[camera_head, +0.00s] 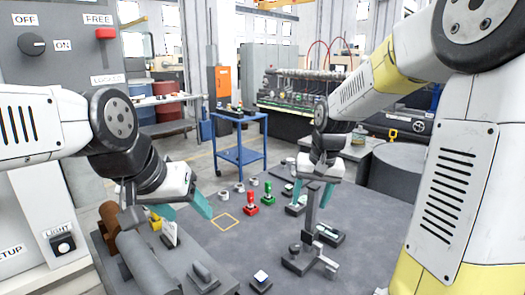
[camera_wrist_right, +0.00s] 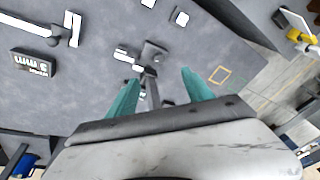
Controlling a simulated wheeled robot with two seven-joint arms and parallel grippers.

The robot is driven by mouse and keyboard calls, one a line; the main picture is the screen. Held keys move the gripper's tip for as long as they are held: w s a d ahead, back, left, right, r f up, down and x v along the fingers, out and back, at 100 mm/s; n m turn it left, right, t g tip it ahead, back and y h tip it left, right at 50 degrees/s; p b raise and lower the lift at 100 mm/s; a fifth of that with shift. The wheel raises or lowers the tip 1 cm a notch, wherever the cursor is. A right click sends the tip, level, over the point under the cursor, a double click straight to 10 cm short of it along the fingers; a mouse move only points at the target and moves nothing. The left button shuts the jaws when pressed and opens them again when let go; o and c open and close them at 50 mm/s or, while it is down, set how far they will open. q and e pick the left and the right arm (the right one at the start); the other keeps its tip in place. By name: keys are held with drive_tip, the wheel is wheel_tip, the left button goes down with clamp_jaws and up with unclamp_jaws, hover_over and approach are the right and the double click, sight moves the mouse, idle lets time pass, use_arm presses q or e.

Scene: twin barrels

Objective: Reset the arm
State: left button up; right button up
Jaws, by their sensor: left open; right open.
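My left gripper (camera_head: 185,209) hangs at the left over the grey work table (camera_head: 235,255). Its teal fingers are apart, near the grey cylinder (camera_head: 147,262), with nothing seen between them. My right gripper (camera_head: 312,194) points down over the right part of the table, with its teal fingers apart. A dark upright post on a flat base (camera_head: 300,262) shows below and between these fingers. In the right wrist view, the right gripper (camera_wrist_right: 160,76) is open, and the post's base (camera_wrist_right: 152,50) shows beyond the fingertips. I cannot tell whether the fingers touch the post.
A red piece (camera_head: 252,203) and a green piece (camera_head: 268,190) stand mid-table near a yellow square outline (camera_head: 225,222). A small dark block with a white top (camera_head: 261,280) is at the front. A blue cart (camera_head: 240,150) stands behind. A control panel (camera_head: 60,45) rises at left.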

drive_tip(key=s+r+t, duration=0.1)
drive_tip(key=s+r, duration=0.1)
drive_tip(key=s, duration=0.4)
drive_tip(key=s+r+n+t, duration=0.1)
drive_tip(key=s+r, duration=0.2)
drive_tip(key=s, duration=0.2)
drive_tip(key=s+r+t+y, duration=0.1)
drive_tip(key=s+r, duration=0.2)
drive_tip(key=s, duration=0.3)
drive_tip(key=shift+s+d+r+n+t, duration=0.25)
drive_tip(key=shift+s+d+n+t, duration=0.05)
drive_tip(key=shift+s+d, duration=0.1)
